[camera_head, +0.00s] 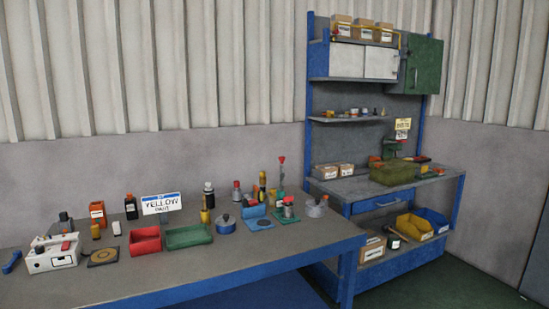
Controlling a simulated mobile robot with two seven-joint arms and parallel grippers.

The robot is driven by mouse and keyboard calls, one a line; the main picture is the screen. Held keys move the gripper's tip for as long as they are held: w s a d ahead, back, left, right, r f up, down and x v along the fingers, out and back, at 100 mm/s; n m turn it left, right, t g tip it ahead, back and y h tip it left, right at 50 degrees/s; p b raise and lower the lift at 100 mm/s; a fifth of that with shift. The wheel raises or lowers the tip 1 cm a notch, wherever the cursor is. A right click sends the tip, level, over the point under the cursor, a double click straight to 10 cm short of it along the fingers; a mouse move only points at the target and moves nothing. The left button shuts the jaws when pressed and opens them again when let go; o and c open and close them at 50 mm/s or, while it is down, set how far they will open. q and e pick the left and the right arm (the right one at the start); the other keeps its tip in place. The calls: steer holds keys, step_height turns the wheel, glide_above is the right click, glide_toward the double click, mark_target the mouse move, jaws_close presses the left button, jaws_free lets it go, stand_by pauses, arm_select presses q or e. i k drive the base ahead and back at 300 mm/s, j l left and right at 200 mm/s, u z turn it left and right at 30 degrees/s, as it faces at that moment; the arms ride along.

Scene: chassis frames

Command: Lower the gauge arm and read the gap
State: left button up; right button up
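No gauge arm can be made out for certain. A white boxy device (54,254) with a dark part and a red part on top stands at the left of the long grey bench (220,262). A slim green upright with a red top (281,172) stands toward the bench's right, behind a small green base (286,214) carrying a grey and red part. I cannot tell whether either one is the gauge, and no gap can be read at this size. Neither of my grippers is in view.
A blue-framed workstation (411,187) with shelves stands at the right. The bench's front strip is mostly clear.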

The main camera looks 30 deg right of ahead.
mark_target(283, 159)
steer(key=i+l+u, duration=0.2)
steer(key=l, duration=0.45)
steer(key=i+l+u, duration=0.15)
steer(key=l, duration=0.55)
steer(key=i+l+u, duration=0.2)
steer(key=l, duration=0.45)
steer(key=l+u, duration=0.15)
steer(key=l, duration=0.55)
